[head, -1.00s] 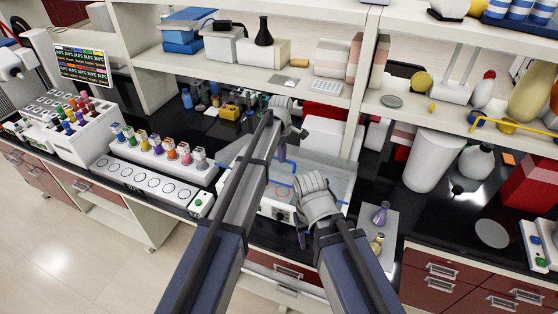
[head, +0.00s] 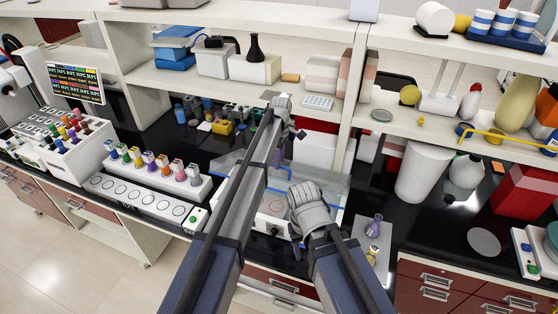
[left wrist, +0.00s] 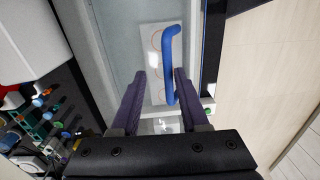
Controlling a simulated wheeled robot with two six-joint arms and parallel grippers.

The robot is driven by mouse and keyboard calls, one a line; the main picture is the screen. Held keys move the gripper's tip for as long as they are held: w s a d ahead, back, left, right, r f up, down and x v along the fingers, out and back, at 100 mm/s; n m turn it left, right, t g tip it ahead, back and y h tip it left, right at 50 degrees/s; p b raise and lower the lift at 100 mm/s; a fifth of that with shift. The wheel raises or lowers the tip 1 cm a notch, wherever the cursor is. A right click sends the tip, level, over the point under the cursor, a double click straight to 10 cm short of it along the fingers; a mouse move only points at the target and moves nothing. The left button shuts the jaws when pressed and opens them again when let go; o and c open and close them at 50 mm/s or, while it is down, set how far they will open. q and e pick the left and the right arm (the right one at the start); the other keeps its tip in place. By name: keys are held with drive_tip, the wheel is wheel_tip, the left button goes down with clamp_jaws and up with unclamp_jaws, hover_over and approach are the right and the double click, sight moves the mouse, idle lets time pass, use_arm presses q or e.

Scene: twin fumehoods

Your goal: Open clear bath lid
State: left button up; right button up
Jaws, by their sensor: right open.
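The clear bath (head: 272,208) stands on the dark bench in the head view, partly hidden by my arms. Its clear lid (head: 333,184) looks shut over the top. In the left wrist view the lid has a blue bar handle (left wrist: 169,62). My left gripper (head: 280,155) is over the bath; in the left wrist view its purple fingers (left wrist: 160,74) are apart, with the near end of the handle showing between them. I cannot tell whether they touch it. My right gripper (head: 297,249) is open and empty by the bath's front, partly hidden by its wrist.
A rack of coloured bottles (head: 158,170) stands left of the bath. A pad with small flasks (head: 374,228) lies to the right. A shelf (head: 300,90) overhangs behind, close to my left wrist. A white bin (head: 425,165) stands farther right.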

sight(274, 180)
use_arm(q)
drive_tip(key=shift+s+a, duration=0.1)
drive_tip(key=shift+s, duration=0.1)
drive_tip(key=shift+s+f, duration=0.15)
drive_tip(key=shift+s, duration=0.05)
drive_tip(key=s+f+t+b, duration=0.1)
drive_tip(key=b, duration=0.1)
drive_tip(key=s+a+f+b, duration=0.1)
drive_tip(key=s+f+b, duration=0.1)
drive_tip(key=s+f+t+b, duration=0.1)
drive_tip(key=f+b, duration=0.1)
drive_tip(key=shift+s+a+f+t+h, duration=0.15)
drive_tip(key=shift+s+a+t+h, duration=0.15)
drive_tip(key=shift+s+a+h, duration=0.1)
wheel_tip(274, 180, down, 6)
drive_tip(key=s+r+b, duration=0.1)
drive_tip(key=s+b, duration=0.2)
drive_tip(key=b, duration=0.3)
wheel_tip(274, 180, up, 8)
drive_tip(key=s+a+p, duration=0.2)
drive_tip(key=p, duration=0.7)
drive_tip(key=s+d+f+m+g+y+b, duration=0.1)
drive_tip(key=s+f+m+b, duration=0.9)
drive_tip(key=s+f+b, duration=0.5)
drive_tip(key=shift+d+f+b, duration=0.4)
drive_tip(key=shift+f+b, duration=1.3)
drive_tip(key=shift+f, duration=0.1)
